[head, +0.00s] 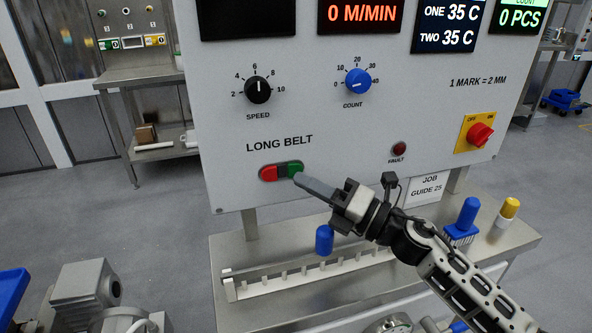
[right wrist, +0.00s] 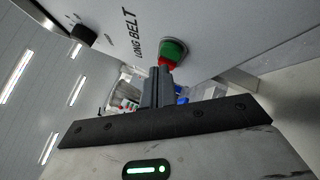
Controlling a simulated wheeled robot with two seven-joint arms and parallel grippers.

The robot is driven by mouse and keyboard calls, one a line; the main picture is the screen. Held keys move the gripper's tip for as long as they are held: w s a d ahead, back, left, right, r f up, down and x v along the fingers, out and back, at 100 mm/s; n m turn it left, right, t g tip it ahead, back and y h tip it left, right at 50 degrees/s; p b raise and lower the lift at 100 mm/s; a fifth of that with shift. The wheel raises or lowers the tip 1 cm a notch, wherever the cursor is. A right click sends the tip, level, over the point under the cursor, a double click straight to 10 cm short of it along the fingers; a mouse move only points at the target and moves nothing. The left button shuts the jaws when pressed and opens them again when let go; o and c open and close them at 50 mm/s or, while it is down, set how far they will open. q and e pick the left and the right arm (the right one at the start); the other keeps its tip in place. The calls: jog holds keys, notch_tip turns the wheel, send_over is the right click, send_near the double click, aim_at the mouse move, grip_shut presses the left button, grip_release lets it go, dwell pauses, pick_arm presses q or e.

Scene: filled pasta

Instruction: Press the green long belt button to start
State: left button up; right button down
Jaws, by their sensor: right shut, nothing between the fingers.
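The green long belt button (head: 295,168) is on the lower part of the grey control panel, just right of the red button (head: 268,173) and under the words LONG BELT. My right gripper (head: 302,179) is shut and empty, its fingertips at the lower edge of the green button. I cannot tell whether they touch it. In the right wrist view the green button (right wrist: 173,50) shows just beyond the shut fingertips (right wrist: 160,72). The left gripper is not in view.
The panel also carries a black speed knob (head: 258,89), a blue count knob (head: 358,82), a fault lamp (head: 399,149) and a red-yellow switch (head: 480,134). Below stands a metal bench (head: 515,238) with a slotted rail (head: 305,274), a blue brush (head: 465,218) and a yellow-capped bottle (head: 508,212).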

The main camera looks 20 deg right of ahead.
jog(key=shift+w, duration=0.1)
dwell(0.6)
jog(key=shift+w, duration=0.35)
